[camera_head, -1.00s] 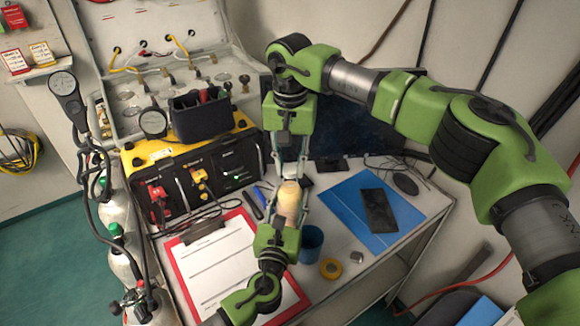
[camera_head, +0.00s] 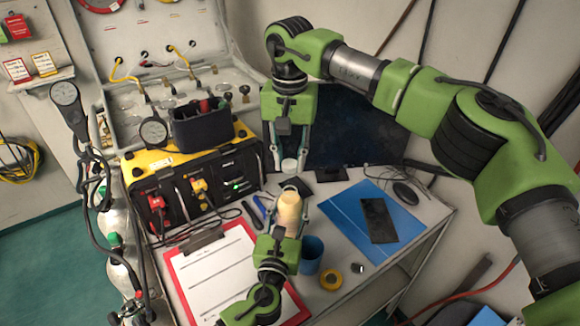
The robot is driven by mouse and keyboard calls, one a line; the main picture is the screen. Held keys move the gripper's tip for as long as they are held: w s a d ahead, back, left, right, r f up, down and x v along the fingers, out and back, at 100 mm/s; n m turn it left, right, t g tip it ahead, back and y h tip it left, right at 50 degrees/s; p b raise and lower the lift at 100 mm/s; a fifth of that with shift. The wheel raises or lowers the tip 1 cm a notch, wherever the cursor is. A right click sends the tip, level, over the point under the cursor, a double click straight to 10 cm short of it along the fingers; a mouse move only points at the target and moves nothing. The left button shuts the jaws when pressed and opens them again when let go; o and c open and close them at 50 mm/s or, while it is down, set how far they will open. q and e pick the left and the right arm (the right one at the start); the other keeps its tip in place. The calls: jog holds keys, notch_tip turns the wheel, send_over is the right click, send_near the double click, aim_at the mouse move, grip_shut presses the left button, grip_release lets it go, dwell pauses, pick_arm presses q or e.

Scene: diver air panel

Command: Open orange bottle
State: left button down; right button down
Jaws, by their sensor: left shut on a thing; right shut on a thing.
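The orange bottle (camera_head: 289,212) is pale orange and stands upright above the table, in front of the black monitor. My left gripper (camera_head: 290,203) reaches up from below and is shut around the bottle's body, hiding its lower part. A small white cap (camera_head: 289,165) is above the bottle, with a gap between them. My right gripper (camera_head: 289,159) points down from above and is shut on this cap. The bottle's top shows without a cap on it.
A blue cup (camera_head: 311,255) stands close to the right of my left gripper.

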pick_arm(q)
jog(key=c, duration=1.1)
grip_release()
